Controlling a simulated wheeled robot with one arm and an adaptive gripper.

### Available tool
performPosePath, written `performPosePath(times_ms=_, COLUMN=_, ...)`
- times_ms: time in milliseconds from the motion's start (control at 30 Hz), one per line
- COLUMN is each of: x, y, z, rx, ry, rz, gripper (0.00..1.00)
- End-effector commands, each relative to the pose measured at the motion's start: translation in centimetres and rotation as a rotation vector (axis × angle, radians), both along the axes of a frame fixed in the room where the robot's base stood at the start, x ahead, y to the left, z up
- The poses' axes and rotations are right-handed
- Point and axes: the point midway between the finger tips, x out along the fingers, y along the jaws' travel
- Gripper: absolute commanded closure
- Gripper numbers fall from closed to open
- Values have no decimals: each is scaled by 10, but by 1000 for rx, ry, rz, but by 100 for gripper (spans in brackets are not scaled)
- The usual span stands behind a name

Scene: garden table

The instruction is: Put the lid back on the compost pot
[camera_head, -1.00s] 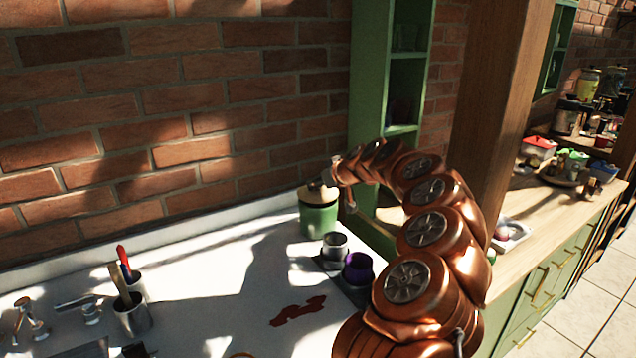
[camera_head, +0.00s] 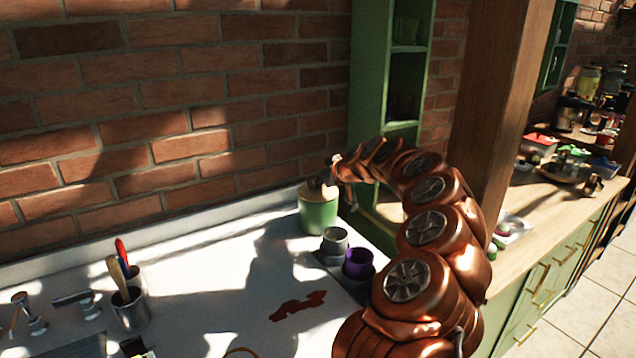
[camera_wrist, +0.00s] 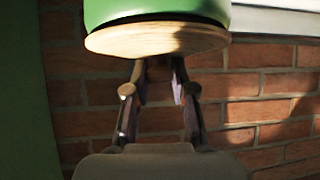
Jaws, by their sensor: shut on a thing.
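The compost pot (camera_head: 319,216) is a green cylinder standing on the white counter near the wall; its green side also fills the top of the wrist view (camera_wrist: 155,10). The pale wooden lid (camera_head: 312,201) lies across the pot's mouth. In the wrist view, which is upside down, the lid (camera_wrist: 155,38) lines up with the pot, with a thin dark band between them. I cannot tell whether it is fully seated. My gripper (camera_wrist: 160,72) is shut on the lid's knob, which is mostly hidden between the fingers. In the head view, my gripper (camera_head: 324,179) is above the lid.
A grey cup (camera_head: 335,241) and a purple cup (camera_head: 358,264) stand close to the pot's front right. A metal holder with tools (camera_head: 130,309) is at the left. A reddish-brown patch (camera_head: 298,306) lies on the counter. Green shelves (camera_head: 405,95) and brick wall stand behind.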

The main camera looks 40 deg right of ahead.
Motion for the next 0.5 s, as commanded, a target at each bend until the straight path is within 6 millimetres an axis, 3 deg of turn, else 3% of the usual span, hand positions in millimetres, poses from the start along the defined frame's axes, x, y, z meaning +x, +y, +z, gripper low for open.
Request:
performPosePath(times_ms=367, x=0, y=0, z=-6, rx=0, ry=0, rz=0, gripper=100)
performPosePath(times_ms=400, x=0, y=0, z=-6, rx=0, ry=0, rz=0, gripper=74)
performPosePath(times_ms=500, x=0, y=0, z=-5, rx=0, ry=0, rz=0, gripper=63)
